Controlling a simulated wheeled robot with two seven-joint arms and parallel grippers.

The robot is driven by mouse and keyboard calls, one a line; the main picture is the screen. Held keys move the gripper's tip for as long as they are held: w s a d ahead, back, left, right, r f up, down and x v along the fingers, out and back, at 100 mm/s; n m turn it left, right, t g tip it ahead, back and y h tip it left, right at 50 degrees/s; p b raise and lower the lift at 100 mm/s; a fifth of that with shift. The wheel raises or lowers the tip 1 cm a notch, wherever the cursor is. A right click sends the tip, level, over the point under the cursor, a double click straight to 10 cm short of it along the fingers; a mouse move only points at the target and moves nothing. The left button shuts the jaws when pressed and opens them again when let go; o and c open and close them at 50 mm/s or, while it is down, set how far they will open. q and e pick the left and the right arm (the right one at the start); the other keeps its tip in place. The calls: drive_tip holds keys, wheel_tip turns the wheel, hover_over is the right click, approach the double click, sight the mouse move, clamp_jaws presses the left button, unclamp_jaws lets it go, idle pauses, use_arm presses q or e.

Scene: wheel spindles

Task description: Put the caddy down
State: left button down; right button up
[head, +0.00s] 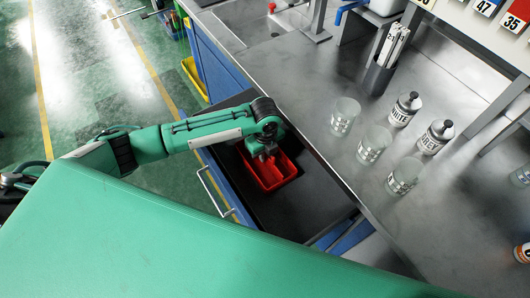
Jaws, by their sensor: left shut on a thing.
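The caddy is a red open box with a divider (286,182). It sits in or just above a dark-floored open drawer (315,205) on the near side of the workbench. My left gripper (265,155) reaches down from the left and is shut on the caddy near its far edge. The fingertips are small and partly hidden by the wrist. I cannot tell if the caddy's underside touches the drawer floor. My right gripper does not show.
The grey metal bench top (300,85) holds clear beakers (374,143), labelled bottles (405,109) and a dark holder (378,78) with white strips. A yellow bin (194,78) stands on the green floor. The drawer has bare room right of the caddy.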

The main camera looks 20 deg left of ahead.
use_arm(q)
drive_tip(key=c, duration=1.5)
unclamp_jaws()
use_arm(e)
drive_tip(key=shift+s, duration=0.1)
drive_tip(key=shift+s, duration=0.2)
use_arm(q)
drive_tip(key=shift+r, duration=0.35)
wheel_tip(320, 180, up, 12)
drive_tip(key=shift+f+b, duration=0.25)
drive_tip(key=shift+b, duration=0.15)
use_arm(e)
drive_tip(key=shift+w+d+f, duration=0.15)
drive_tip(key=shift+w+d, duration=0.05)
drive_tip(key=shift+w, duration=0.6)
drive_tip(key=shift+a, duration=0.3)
